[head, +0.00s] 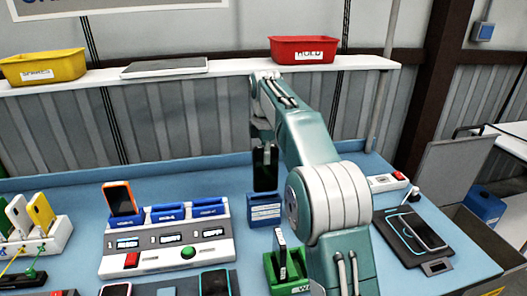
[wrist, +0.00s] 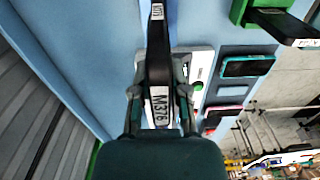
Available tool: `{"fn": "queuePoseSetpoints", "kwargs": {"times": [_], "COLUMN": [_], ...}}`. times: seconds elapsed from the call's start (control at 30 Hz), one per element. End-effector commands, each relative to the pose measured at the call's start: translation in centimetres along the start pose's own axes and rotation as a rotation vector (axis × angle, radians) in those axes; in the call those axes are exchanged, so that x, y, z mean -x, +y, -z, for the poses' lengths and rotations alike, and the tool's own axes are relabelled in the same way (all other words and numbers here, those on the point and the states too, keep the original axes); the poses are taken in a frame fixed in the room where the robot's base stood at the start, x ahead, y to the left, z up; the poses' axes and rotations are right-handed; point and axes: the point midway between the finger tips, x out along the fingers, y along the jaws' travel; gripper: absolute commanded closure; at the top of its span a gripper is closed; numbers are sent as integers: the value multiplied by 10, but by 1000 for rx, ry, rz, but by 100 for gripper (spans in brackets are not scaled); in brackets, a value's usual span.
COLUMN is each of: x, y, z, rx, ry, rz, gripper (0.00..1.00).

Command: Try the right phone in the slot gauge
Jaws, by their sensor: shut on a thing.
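My gripper (head: 264,142) is shut on a dark phone (head: 265,170), which hangs upright in the head view. The phone's lower end is just above or behind a small blue labelled block (head: 264,212); I cannot tell whether they touch. In the wrist view, my gripper (wrist: 160,93) has its fingers on both sides of the dark phone (wrist: 158,65), which carries a white M376 label. A green block (head: 270,268) with a slim upright piece in it stands nearer. I cannot tell for sure which block is the slot gauge.
A white station (head: 165,262) with blue cradles holds an orange phone (head: 119,198) at left. A rack (head: 40,243) with yellow and white phones stands far left. Another phone (head: 423,231) lies on a dark pad at right. A shelf (head: 230,75) runs behind.

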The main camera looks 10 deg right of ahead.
Motion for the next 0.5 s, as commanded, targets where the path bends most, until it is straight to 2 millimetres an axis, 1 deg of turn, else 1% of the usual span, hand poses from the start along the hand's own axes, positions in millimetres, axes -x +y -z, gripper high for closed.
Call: {"fn": "queuePoseSetpoints", "kwargs": {"times": [0.2, 0.5], "x": [-13, -27], "y": [0, 1], "z": [3, 0], "rx": [2, 2], "ry": [-1, 0], "rz": [0, 3], "gripper": [100, 100]}}
